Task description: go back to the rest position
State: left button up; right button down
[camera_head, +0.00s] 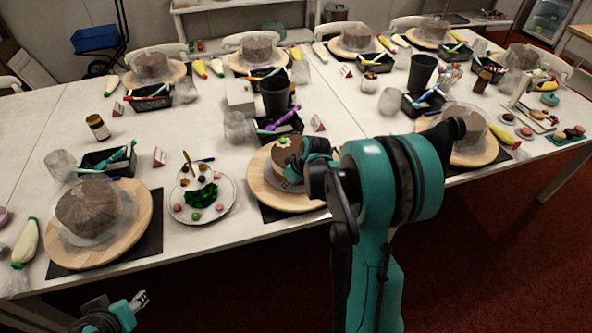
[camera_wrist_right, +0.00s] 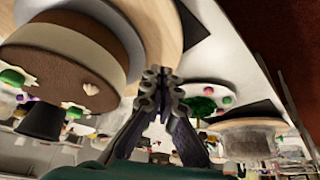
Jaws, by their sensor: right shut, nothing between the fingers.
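My right gripper (camera_head: 294,171) is in front of the decorated brown-and-cream cake (camera_head: 280,158) on the wooden turntable (camera_head: 262,190) at the table's near edge. My right arm hides part of that cake and board. In the right wrist view the fingertips (camera_wrist_right: 157,88) are together with nothing between them. The cake (camera_wrist_right: 75,60) fills the left of that view, beside the fingers; I cannot tell how close they are. My left gripper (camera_head: 140,299) hangs low at the bottom left, off the table's front edge, too small to tell open from shut.
A plate of sweets (camera_head: 202,205) stands left of the cake. Another covered cake (camera_head: 90,207) on a board is further left. A black cup (camera_head: 273,98) and a black tray of tools (camera_head: 278,124) stand behind. The red floor (camera_head: 510,250) is clear at the right.

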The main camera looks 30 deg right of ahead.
jog(key=s+a+r+m, duration=0.1)
jog(key=s+a+r, duration=0.3)
jog(key=s, duration=0.2)
jog(key=s+a+r+m+t+h, duration=0.1)
jog(key=s+a+r, duration=0.3)
jog(key=s, duration=0.3)
jog(key=s+a+r+m+t, duration=0.1)
jog(key=s+a+r, duration=0.2)
jog(key=s+a, duration=0.2)
jog(key=shift+s+a+r, duration=0.2)
jog(key=shift+s+r, duration=0.2)
jog(key=shift+s, duration=0.7)
